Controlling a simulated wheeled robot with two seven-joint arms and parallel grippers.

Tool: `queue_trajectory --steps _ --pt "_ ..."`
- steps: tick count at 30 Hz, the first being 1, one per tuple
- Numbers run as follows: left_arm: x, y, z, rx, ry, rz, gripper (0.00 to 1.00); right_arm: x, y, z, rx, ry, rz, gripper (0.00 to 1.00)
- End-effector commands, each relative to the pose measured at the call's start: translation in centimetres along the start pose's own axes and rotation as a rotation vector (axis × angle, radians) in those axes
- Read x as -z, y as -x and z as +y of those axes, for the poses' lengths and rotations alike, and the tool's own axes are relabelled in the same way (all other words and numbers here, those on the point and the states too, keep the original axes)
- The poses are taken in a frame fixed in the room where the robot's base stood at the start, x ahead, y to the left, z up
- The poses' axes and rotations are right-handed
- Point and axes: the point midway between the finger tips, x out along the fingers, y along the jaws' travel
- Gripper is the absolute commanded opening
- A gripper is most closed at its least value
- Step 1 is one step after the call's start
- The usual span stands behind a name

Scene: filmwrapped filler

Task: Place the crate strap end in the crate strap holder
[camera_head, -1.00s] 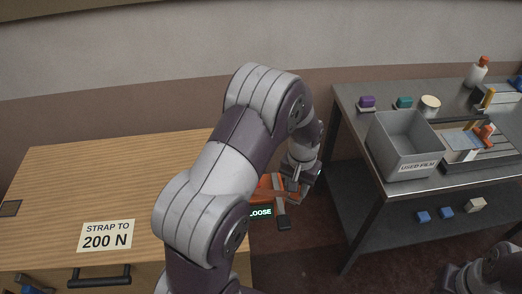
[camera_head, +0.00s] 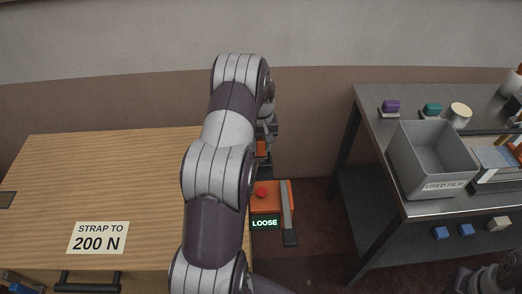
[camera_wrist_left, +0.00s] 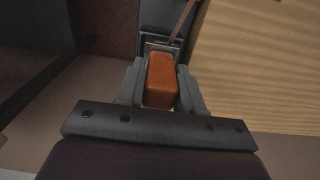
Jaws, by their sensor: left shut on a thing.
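My left gripper (camera_wrist_left: 160,88) is shut on an orange-brown block, which I take to be the crate strap end (camera_wrist_left: 161,80). In the head view my left arm mostly hides this gripper (camera_head: 266,128), which is beyond the arm near the crate's right side. The wooden crate (camera_head: 70,180) carries a sign reading "STRAP TO 200 N". A brown strap (camera_wrist_left: 183,20) runs up in the left wrist view beside a grey metal fitting (camera_wrist_left: 158,42); I cannot tell whether that is the strap holder.
An orange device (camera_head: 270,187) with a red button and a display reading "LOOSE" is right of the crate. A metal table (camera_head: 376,125) at right holds a grey bin (camera_head: 430,160) labelled "USED FILM" and small coloured blocks. Floor shows between crate and table.

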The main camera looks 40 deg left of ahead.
Motion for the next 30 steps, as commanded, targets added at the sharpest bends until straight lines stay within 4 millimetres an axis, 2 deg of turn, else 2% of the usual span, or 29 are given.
queue_trajectory --steps 5,12,22,23,24,25,30 --pt "1.1 -1.0 0.0 0.0 -0.001 -0.001 0.0 0.0 0.1 0.0 0.0 0.0 0.0 0.0" --pt "1.1 -4.6 0.1 0.0 -0.002 -0.001 0.0 0.1 0.5 0.0 0.0 0.0 0.0 0.0" --pt "1.1 -5.1 0.1 0.0 -0.002 0.001 0.0 0.0 0.1 0.0 0.0 0.0 0.0 0.0" --pt "1.1 -5.0 0.1 0.0 -0.002 0.001 0.43 0.0 0.2 0.0 0.0 0.0 0.0 0.0" --pt "1.1 -5.0 0.1 0.0 -0.002 0.001 0.56 0.0 0.2 0.0 0.0 0.0 0.0 0.0" --pt "1.1 -5.0 0.1 0.0 -0.002 0.0 0.62 0.0 0.2 0.0 0.0 0.0 0.0 0.0" --pt "1.1 -5.0 0.1 0.0 -0.002 0.0 0.62 0.0 0.2 0.0 0.0 0.0 0.0 0.0"
